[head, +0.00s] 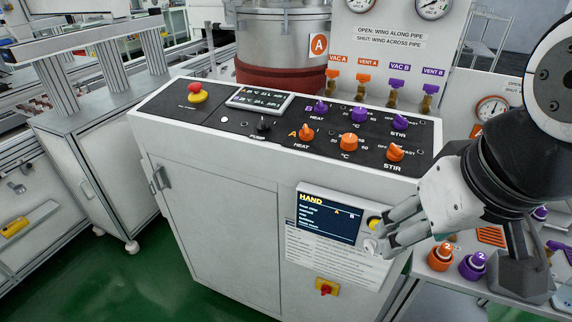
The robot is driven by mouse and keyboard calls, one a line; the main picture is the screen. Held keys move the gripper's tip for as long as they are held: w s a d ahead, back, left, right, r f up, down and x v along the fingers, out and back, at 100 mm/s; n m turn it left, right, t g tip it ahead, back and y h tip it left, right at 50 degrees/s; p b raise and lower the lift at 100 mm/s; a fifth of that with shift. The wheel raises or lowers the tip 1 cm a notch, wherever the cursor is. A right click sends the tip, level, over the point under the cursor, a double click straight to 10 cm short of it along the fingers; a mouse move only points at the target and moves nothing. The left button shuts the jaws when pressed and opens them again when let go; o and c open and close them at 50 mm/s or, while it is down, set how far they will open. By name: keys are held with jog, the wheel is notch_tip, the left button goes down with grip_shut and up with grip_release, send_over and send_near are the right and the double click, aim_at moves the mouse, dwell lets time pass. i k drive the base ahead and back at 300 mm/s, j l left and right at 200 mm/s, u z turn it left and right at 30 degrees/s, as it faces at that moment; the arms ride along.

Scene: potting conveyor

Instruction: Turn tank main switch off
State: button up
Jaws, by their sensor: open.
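A red rotary switch on a yellow plate (327,287) sits low on the front of the white control cabinet (220,220). It looks like a main switch, but its label and exact handle position are too small to read. My gripper (384,232) is open and empty, above and to the right of this switch. Its fingers are in front of the right edge of the display panel (328,217), which reads HAND. A yellow button (375,223) and a pale knob (370,246) show beside the fingertips; contact cannot be told.
The sloped top panel (225,123) carries a red emergency button (196,91) and orange and purple knobs. A steel tank (283,40) stands behind. At right, a small table holds an orange container (441,257) and a purple container (474,266). Green floor (110,285) is clear at left.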

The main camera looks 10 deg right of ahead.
aim_at(327, 290)
jog(key=k+l+z, duration=0.15)
jog(key=k+z, duration=0.2)
jog(key=k+l+z, duration=0.25)
jog(key=z, duration=0.15)
jog(key=k, duration=0.1)
